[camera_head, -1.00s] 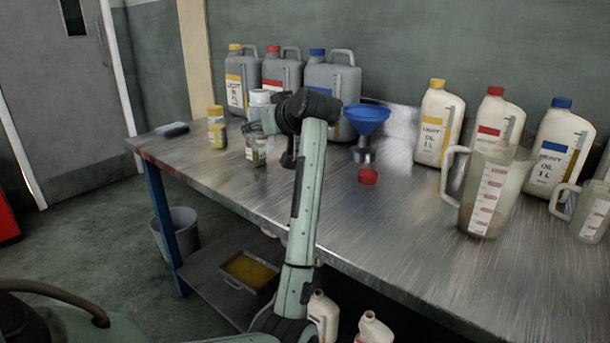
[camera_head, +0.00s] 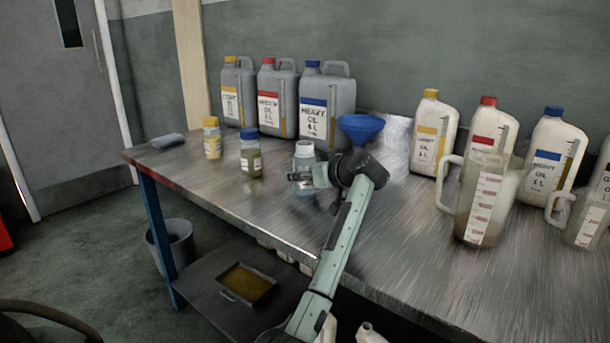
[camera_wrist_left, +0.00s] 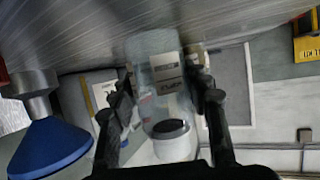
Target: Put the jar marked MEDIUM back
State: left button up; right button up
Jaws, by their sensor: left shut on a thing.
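A clear jar (camera_head: 305,158) with a white rim or lid stands upright at the middle of the steel bench. My left gripper (camera_head: 306,178) is shut around its body. In the left wrist view the jar (camera_wrist_left: 166,85) sits between the two fingers (camera_wrist_left: 165,88), its label facing the camera but too blurred to read. I cannot tell whether its base touches the bench. A blue-capped jar (camera_head: 250,155) and a yellow-capped jar (camera_head: 212,140) stand to its left. My right gripper is not in view.
A blue funnel (camera_head: 360,126) stands just right of the held jar, also in the wrist view (camera_wrist_left: 50,147). Large grey cans (camera_head: 278,100) line the wall behind. White oil bottles (camera_head: 490,135) and a measuring jug (camera_head: 487,195) stand right.

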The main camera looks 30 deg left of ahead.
pick_arm(q)
jog(key=shift+f, duration=0.15)
jog(key=o, duration=1.3)
jog(key=v, duration=1.2)
